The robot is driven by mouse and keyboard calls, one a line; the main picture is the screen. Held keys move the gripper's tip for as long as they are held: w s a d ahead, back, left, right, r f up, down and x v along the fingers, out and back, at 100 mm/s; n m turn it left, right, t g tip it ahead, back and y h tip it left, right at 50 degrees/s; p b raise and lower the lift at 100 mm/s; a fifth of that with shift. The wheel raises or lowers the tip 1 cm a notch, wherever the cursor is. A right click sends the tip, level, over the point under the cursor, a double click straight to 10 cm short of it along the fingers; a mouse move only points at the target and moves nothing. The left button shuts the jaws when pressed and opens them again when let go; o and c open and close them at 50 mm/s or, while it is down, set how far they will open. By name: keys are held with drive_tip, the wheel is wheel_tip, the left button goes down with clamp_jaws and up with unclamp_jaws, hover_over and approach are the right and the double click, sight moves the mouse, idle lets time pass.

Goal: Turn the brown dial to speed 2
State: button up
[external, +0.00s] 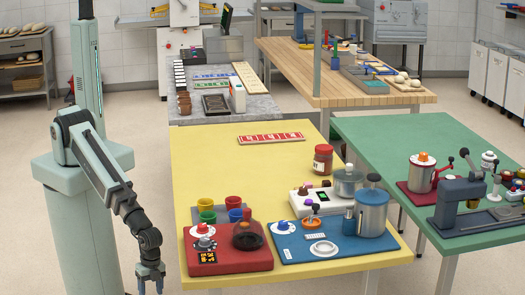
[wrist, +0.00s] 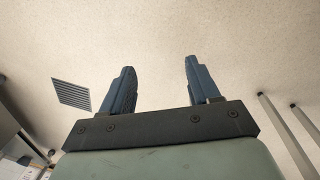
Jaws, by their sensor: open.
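A small dark brown knob, which looks like the brown dial (external: 303,190), sits on the white machine (external: 320,207) on the yellow table. It is too small to read any speed marks or its setting. My gripper (external: 150,287) hangs low off the table's left front side, well to the left of the white machine and touching nothing. In the wrist view my gripper (wrist: 158,80) is open, with its two dark fingers apart, bare floor behind them and nothing between them.
On the yellow table (external: 210,160), a red unit (external: 225,262) and a blue unit (external: 290,250) with knobs stand in front of the white machine. Several coloured cups, metal pots and a red-lidded jar (external: 323,158) stand close by. The table's left rear is clear.

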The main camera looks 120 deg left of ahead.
drive_tip(key=w+d+r+m+t+h, duration=0.2)
drive_tip(key=w+d+r+t, duration=0.1)
drive_tip(key=w+d+r, duration=0.55)
drive_tip(key=w+d+r+m+t+h, duration=0.1)
drive_tip(key=w+d+r+t, duration=0.2)
drive_tip(key=w+d+r, duration=0.8)
drive_tip(key=w+a+r+t+h, duration=0.1)
drive_tip(key=w+a+r, duration=0.15)
drive_tip(key=r, duration=0.65)
drive_tip(key=w+a+r+t, duration=0.2)
drive_tip(key=w+r, duration=0.2)
drive_tip(key=r, duration=0.4)
drive_tip(key=w+a+r+t+h, duration=0.15)
drive_tip(key=w+r, duration=0.25)
drive_tip(key=r, duration=0.5)
drive_tip(key=w+a+r+n+y, duration=0.1)
drive_tip(key=w+a+r+n, duration=0.2)
drive_tip(key=a, duration=0.4)
drive_tip(key=n+g+y, duration=0.6)
drive_tip(key=n+g, duration=0.4)
drive_tip(key=n, duration=0.3)
approach(303, 188)
wheel_tip(303, 188, down, 9)
drive_tip(key=shift+a+r, duration=0.1)
drive_tip(key=shift+r, duration=0.05)
